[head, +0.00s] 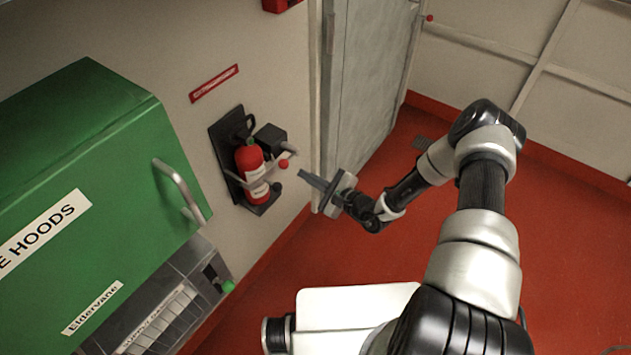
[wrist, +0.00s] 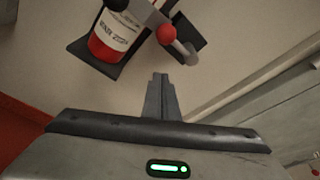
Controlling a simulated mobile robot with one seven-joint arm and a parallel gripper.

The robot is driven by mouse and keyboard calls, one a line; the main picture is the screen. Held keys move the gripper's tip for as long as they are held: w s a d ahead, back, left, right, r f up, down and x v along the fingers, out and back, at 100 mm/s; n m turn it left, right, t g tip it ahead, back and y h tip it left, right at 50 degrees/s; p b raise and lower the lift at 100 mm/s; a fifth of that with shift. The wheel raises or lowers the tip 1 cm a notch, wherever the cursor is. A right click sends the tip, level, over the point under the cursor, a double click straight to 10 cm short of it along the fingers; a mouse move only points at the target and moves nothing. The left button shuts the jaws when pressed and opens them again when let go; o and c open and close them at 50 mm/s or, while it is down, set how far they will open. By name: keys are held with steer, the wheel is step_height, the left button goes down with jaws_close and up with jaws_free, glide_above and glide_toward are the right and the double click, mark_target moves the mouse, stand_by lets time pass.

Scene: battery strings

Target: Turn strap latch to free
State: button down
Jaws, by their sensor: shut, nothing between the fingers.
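A red fire extinguisher (head: 251,171) with a pale label stands in a black wall bracket (head: 225,152). A pale strap (head: 268,168) crosses it, with a dark box (head: 270,138) beside it. A small red ball knob (head: 284,164) is at the strap's right end, on what looks like the latch. In the wrist view the extinguisher (wrist: 112,38) is at upper left and the red knob (wrist: 166,34) is right of it, by a grey lever (wrist: 180,48). My gripper (head: 302,174) is shut and empty, to the right of the knob and apart from it. Its fingertips (wrist: 158,76) point towards the bracket.
A green cabinet (head: 90,190) with a metal handle (head: 178,188) stands at left, above a grey unit (head: 160,305) with a green knob. A pale grey door (head: 370,85) is right of the bracket. The red floor (head: 330,250) is clear near my gripper.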

steer(key=shift+w+a+r, duration=0.2)
steer(key=shift+a+r, duration=0.45)
steer(key=shift+a, duration=0.35)
steer(key=shift+w+a+r, duration=0.2)
steer(key=shift+a+r, duration=0.45)
steer(key=shift+a, duration=0.3)
